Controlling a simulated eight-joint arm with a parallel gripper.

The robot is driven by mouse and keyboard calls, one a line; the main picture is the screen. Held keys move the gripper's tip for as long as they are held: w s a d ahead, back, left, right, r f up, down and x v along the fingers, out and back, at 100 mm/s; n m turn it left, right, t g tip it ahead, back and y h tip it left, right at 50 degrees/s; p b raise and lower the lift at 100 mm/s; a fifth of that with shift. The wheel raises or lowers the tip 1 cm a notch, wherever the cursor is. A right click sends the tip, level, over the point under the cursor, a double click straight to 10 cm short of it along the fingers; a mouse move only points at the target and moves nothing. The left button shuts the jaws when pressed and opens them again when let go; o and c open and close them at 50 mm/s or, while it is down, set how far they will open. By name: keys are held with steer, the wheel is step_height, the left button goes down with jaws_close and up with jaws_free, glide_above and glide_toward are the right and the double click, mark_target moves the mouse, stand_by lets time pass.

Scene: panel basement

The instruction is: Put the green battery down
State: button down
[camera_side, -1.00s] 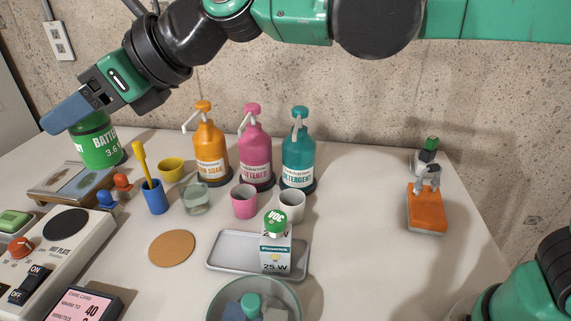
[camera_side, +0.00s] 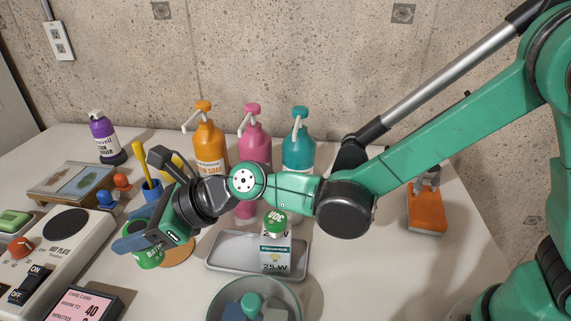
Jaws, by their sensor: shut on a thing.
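The green battery (camera_side: 150,259) is a thick green cylinder with white lettering, at the lower left. My gripper (camera_side: 134,241) is shut on it from above, and the blue fingers and my wrist hide its upper part. The battery overlaps the left part of the round cork mat (camera_side: 185,252). I cannot tell whether its base touches the mat or the table.
The hot plate unit (camera_side: 62,245) is just left of the battery. A blue cup (camera_side: 149,190) and pump bottles (camera_side: 299,150) stand behind. A purple bottle (camera_side: 104,140) is at the back left.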

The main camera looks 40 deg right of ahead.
steer(key=shift+f, duration=4.25)
steer(key=shift+f, duration=0.1)
steer(key=shift+c, duration=1.5)
jaws_free()
steer(key=shift+r, duration=0.2)
steer(key=v, duration=1.2)
